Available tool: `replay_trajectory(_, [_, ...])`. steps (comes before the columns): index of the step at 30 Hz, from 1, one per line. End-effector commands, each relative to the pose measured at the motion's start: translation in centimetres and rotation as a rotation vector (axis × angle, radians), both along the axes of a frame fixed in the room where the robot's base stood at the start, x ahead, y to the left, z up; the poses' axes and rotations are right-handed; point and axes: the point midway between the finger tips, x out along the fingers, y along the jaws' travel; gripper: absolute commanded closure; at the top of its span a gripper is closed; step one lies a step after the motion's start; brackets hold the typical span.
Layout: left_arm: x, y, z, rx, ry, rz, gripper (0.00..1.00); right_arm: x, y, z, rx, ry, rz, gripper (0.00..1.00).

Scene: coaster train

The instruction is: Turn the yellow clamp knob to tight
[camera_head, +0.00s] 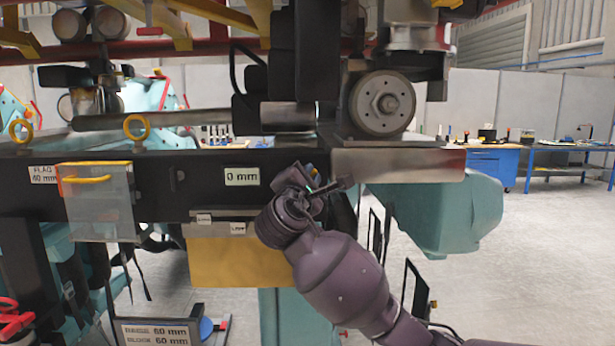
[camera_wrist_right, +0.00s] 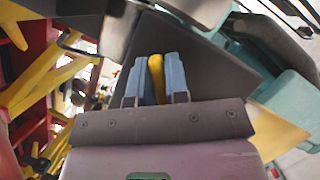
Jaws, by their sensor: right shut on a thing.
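The yellow clamp knob (camera_wrist_right: 156,78) shows in the right wrist view as a narrow yellow piece between two blue finger pads. My right gripper (camera_wrist_right: 157,80) is shut on it. In the head view my right gripper (camera_head: 322,178) is at the dark beam's front face, just right of the "0 mm" label, and its wrist hides most of the knob. How far the knob is turned cannot be told. My left gripper is not in view.
The dark beam (camera_head: 160,200) runs across the front. A clear panel with a yellow handle (camera_head: 88,180) hangs at its left. A steel block (camera_head: 398,163) and round hub (camera_head: 381,103) are right of my gripper. A yellow panel (camera_head: 235,265) is below. Open floor lies right.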

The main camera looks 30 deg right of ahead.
Motion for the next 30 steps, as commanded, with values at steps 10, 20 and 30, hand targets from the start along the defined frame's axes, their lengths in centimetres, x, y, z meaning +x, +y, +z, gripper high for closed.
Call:
replay_trajectory(10, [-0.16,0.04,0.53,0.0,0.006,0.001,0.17,-0.03,-0.11,0.13,0.275,-0.171,-0.001,1.0])
replay_trajectory(20, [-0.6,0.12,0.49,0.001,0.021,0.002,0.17,-0.06,-0.19,0.04,0.463,-0.289,-0.001,1.0])
replay_trajectory(30, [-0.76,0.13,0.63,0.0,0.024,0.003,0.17,-0.08,-0.19,0.0,0.546,-0.343,0.001,1.0])
